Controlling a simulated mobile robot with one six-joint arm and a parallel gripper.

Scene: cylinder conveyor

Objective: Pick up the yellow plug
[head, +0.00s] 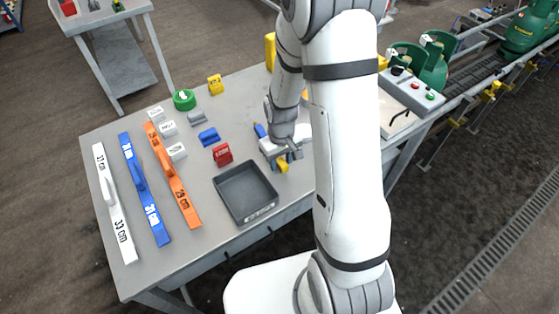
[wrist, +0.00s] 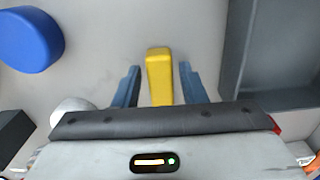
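The yellow plug (wrist: 159,75) stands out between my gripper's two blue fingers in the wrist view. A narrow gap shows on each side of it, so neither finger appears to touch it. My gripper (wrist: 159,68) is open around the plug. The near end of the plug is hidden behind the dark gripper body. In the head view a small yellow part of the plug (head: 282,166) shows at my gripper (head: 278,157), low over the grey table; my gripper hides most of it.
A dark tray (head: 232,215) lies close by; its wall (wrist: 236,50) is right of my fingers in the wrist view. A blue round thing (wrist: 28,42) is at upper left there. A red block (head: 222,154), blue block (head: 208,136) and yellow block (head: 215,86) stand on the table (head: 215,245).

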